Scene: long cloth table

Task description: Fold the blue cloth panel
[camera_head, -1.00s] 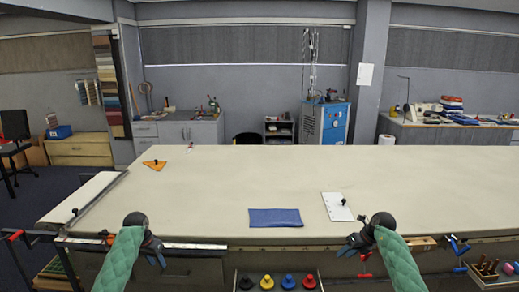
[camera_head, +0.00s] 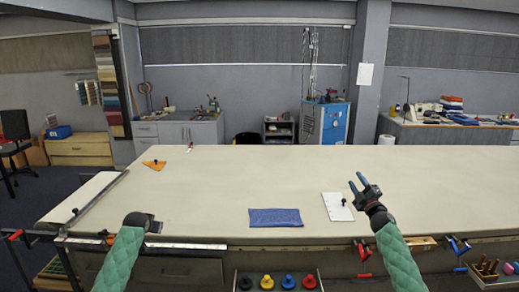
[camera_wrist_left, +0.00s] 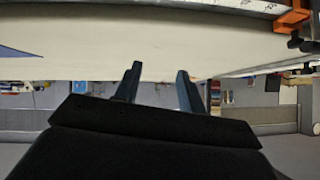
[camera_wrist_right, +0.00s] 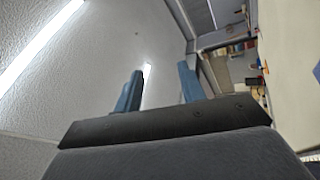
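The blue cloth panel (camera_head: 275,217) lies flat near the front edge of the long table, as a small rectangle. A blue corner (camera_wrist_left: 14,52), likely of the cloth, shows at the left edge of the left wrist view. My right gripper (camera_head: 357,179) is raised above the table to the right of the cloth, fingers apart and empty. It also shows open in the right wrist view (camera_wrist_right: 160,78). My left gripper sits at the table's front left, its fingers hard to see in the head view. The left wrist view shows its fingers (camera_wrist_left: 158,72) apart with nothing between them.
An orange triangle (camera_head: 155,165) lies at the far left. Clamps (camera_head: 457,247) line the front edge. The table middle (camera_head: 260,180) is clear.

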